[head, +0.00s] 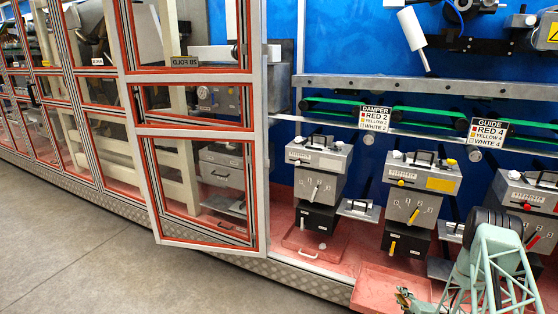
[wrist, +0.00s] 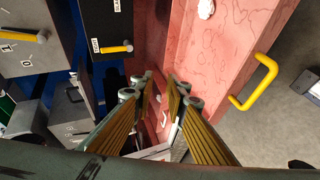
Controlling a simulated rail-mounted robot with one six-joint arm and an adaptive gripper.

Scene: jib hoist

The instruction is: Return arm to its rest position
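My gripper (wrist: 159,84) shows in the wrist view with its ribbed yellow fingers apart. I see nothing held between them. The fingertips point toward a reddish tray (wrist: 215,50) and the narrow gap beside the grey control boxes. In the head view, a pale green lattice arm (head: 490,270), which looks like mine, reaches in at the lower right. It is in front of the control boxes and beside the red tray (head: 385,287). I cannot tell from these frames whether the fingertips touch anything.
Grey control boxes with levers (head: 320,172) (head: 418,190) line the machine. A framed glass door (head: 158,195) stands open at the left. A yellow handle (wrist: 262,80) sticks out from the tray's side. Clear grey floor (head: 90,255) lies in front.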

